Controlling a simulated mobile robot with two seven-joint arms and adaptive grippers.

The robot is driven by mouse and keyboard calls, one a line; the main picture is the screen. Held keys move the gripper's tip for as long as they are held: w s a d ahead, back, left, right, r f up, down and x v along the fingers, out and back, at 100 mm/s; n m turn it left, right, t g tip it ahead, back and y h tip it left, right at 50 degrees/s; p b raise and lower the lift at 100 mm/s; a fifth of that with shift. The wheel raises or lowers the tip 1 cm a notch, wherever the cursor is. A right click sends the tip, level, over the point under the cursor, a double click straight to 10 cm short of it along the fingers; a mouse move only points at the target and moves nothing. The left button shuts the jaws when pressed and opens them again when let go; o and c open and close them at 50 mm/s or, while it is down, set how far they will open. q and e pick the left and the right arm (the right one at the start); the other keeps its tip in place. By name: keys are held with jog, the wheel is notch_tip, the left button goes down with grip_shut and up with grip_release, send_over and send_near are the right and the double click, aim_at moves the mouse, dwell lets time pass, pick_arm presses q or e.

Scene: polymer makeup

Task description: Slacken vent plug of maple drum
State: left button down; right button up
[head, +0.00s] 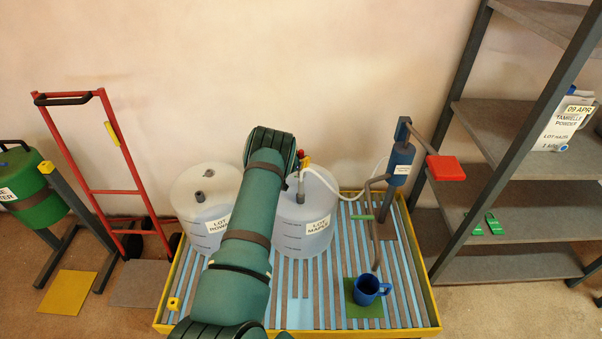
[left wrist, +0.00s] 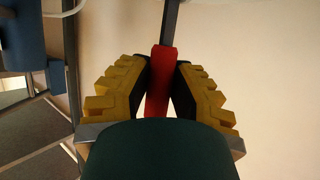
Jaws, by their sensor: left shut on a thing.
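The maple drum (head: 305,237) is a whitish cylinder labelled "LOT MAPLE" on the slatted tray, partly hidden behind my left arm. A grey upright fitting (head: 301,190) stands on its top, with a red handle (head: 306,161) above. My left gripper (head: 301,156) is at that handle, mostly hidden by my own wrist. In the left wrist view the yellow fingers with dark pads are shut on the red handle (left wrist: 160,80), and a dark bar runs on beyond it. I cannot tell how the handle joins the vent plug. My right gripper is not in view.
A second drum (head: 195,225) stands left of my arm. A white hose (head: 328,181) arches to the blue pump (head: 401,164), which has a red-ended lever. A blue mug (head: 367,291) stands on a green pad in the yellow-rimmed tray (head: 437,318). Grey shelves (head: 510,208) stand right.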

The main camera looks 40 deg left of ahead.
pick_arm(q)
jog(key=shift+f+n+g+y, duration=0.1)
jog(key=shift+n+g+y, duration=0.2)
jog(key=shift+n+y, duration=0.65)
jog(key=shift+d, duration=0.1)
jog(key=shift+n+y+b, duration=0.6)
jog(key=shift+n+y, duration=0.05)
jog(key=shift+y, duration=0.2)
jog(key=c, duration=0.9)
grip_release()
jog(key=shift+o, duration=0.2)
jog(key=v, duration=1.2)
